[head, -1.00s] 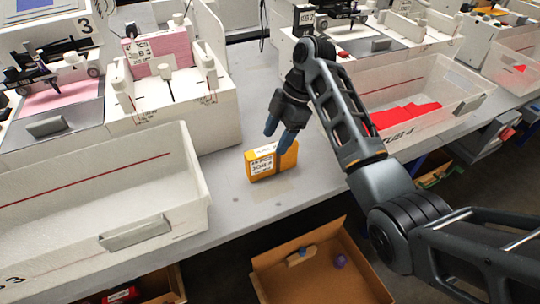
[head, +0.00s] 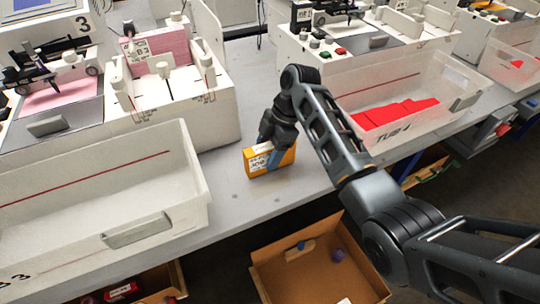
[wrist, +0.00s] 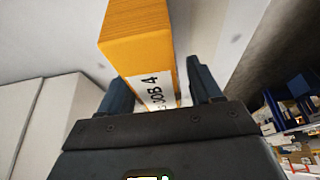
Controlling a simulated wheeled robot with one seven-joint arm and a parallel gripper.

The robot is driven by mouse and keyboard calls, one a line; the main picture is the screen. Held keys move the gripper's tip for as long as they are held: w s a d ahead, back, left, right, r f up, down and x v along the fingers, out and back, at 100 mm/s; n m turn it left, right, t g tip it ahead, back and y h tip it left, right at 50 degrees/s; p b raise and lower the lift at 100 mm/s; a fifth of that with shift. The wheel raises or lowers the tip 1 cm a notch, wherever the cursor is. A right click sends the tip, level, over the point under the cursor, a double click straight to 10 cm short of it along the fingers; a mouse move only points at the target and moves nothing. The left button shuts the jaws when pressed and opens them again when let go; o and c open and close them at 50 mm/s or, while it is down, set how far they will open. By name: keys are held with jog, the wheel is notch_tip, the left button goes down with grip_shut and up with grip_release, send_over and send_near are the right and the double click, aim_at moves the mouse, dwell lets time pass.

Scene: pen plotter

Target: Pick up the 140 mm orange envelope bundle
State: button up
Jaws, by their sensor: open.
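The orange envelope bundle (head: 287,158) stands upright on the grey bench between the two tubs, with white printed labels on its top and side. In the wrist view the orange bundle (wrist: 138,42) runs between the two blue fingers, with a "JOB 4" label facing the camera. My gripper (head: 272,156) is at the bundle, pointing down, with one finger in front of its labelled face. In the wrist view my gripper (wrist: 163,88) is open, with a finger on each side of the bundle. A gap shows at the right finger; contact on the left cannot be told.
A clear, empty tub (head: 185,215) stands to the left. Tub 4 (head: 400,138), holding red envelopes, stands to the right. A white machine (head: 190,120) is behind. A cardboard box (head: 320,275) lies below the bench edge. Bare bench surrounds the bundle.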

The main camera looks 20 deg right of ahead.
jog(key=shift+f, duration=0.25)
jog(key=shift+c, duration=0.3)
jog(key=c, duration=1.1)
